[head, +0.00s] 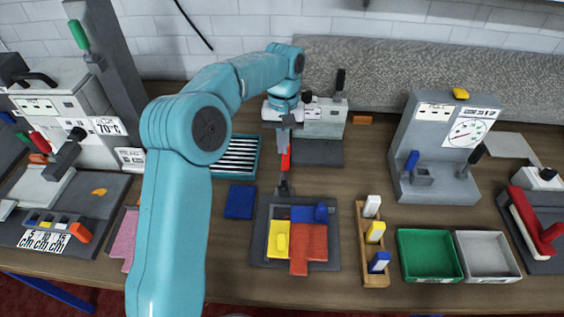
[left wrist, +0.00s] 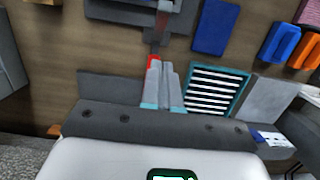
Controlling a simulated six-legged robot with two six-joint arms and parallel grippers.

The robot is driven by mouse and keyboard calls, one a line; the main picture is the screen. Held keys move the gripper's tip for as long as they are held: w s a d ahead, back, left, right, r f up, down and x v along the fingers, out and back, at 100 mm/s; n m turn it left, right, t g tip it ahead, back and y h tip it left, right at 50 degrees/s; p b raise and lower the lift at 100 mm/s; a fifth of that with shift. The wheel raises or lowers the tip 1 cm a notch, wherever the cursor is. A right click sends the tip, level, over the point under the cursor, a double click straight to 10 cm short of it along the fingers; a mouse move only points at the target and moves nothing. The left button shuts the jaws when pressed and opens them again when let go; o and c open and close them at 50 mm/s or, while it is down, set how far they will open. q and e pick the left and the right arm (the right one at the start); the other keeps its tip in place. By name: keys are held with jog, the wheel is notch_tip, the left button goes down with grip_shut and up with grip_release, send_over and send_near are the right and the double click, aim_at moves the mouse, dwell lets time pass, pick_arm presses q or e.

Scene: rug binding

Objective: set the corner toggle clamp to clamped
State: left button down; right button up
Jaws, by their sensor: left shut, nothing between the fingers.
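The corner toggle clamp (head: 284,187) sits at the back edge of the dark grey plate (head: 262,257). Its red handle (head: 286,160) sticks up and back from the dark base. My left gripper (head: 283,142) is shut and empty, pointing down right at the handle's upper end. In the left wrist view, the red handle tip (left wrist: 154,60) shows beside the closed fingertips (left wrist: 161,66); I cannot tell whether they touch. The plate holds yellow (head: 279,240), blue (head: 303,213) and red (head: 309,243) pieces. My right gripper is not in view.
A striped teal tray (head: 238,157) and blue pad (head: 240,201) lie left of the clamp. A wooden rack (head: 374,279), green bin (head: 429,255) and grey bin (head: 487,256) stand to the right. A grey machine (head: 322,125) stands behind.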

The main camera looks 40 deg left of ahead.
aim_at(280, 187)
pick_arm(q)
jog(key=shift+s+d+f, duration=0.3)
jog(key=shift+s+f, duration=0.25)
jog(key=shift+s, duration=0.05)
jog(key=shift+s+d+f, duration=0.3)
jog(key=shift+s+f, duration=0.25)
jog(key=shift+s+d+f, duration=0.35)
jog(key=shift+s+f, duration=0.05)
